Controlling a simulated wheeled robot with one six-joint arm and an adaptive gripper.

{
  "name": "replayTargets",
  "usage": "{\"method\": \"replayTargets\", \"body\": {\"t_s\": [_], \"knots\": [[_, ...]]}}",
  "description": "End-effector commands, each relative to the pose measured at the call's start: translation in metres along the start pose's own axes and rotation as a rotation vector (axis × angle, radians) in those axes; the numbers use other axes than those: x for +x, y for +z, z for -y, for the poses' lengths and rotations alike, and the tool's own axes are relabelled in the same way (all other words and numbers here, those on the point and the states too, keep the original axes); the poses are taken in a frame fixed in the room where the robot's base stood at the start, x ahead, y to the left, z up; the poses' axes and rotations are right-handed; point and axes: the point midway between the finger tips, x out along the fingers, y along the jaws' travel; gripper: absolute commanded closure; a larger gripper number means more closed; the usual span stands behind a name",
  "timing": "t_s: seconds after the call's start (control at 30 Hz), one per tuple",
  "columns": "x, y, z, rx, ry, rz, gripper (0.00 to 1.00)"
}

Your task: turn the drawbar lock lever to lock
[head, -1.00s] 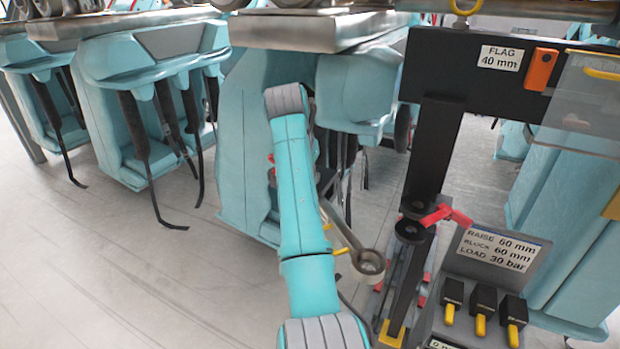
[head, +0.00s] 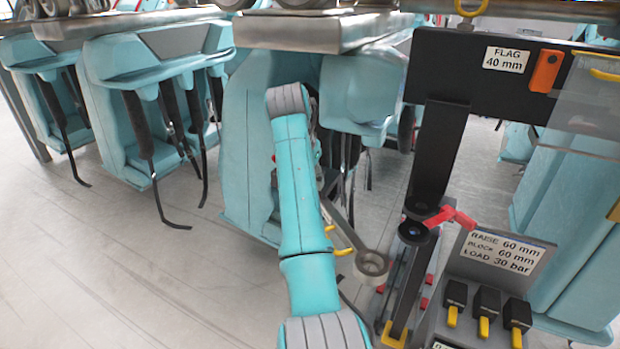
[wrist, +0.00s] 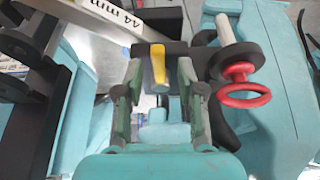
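My gripper (wrist: 158,105) shows in the wrist view with its two fingers spread apart, one on each side. A lever with a yellow grip (wrist: 158,65) stands just beyond and between the fingers, on a dark block; it looks like the drawbar lock lever, but no label on it can be read. I cannot tell whether any finger touches it. In the head view my teal arm hides the gripper and this lever.
A red ring handle (wrist: 246,86) sits close to the right finger. A pale bar marked 44 mm (wrist: 104,22) crosses the upper left. In the head view, a black stand (head: 437,150) and a panel with yellow-tipped levers (head: 484,325) stand to the right; teal seats (head: 120,120) hang left.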

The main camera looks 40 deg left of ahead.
Motion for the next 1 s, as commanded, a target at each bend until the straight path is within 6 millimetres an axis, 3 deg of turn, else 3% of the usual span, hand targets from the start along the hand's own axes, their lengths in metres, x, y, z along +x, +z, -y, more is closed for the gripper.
{"method": "replayTargets", "body": {"t_s": [0.17, 0.53, 1.0], "knots": [[-0.013, -0.001, 0.0, 0.0, -0.001, -0.002, 0.61], [-0.066, -0.001, 0.0, 0.0, -0.001, -0.002, 0.61], [-0.075, 0.0, 0.0, 0.0, 0.0, 0.0, 0.61]]}}
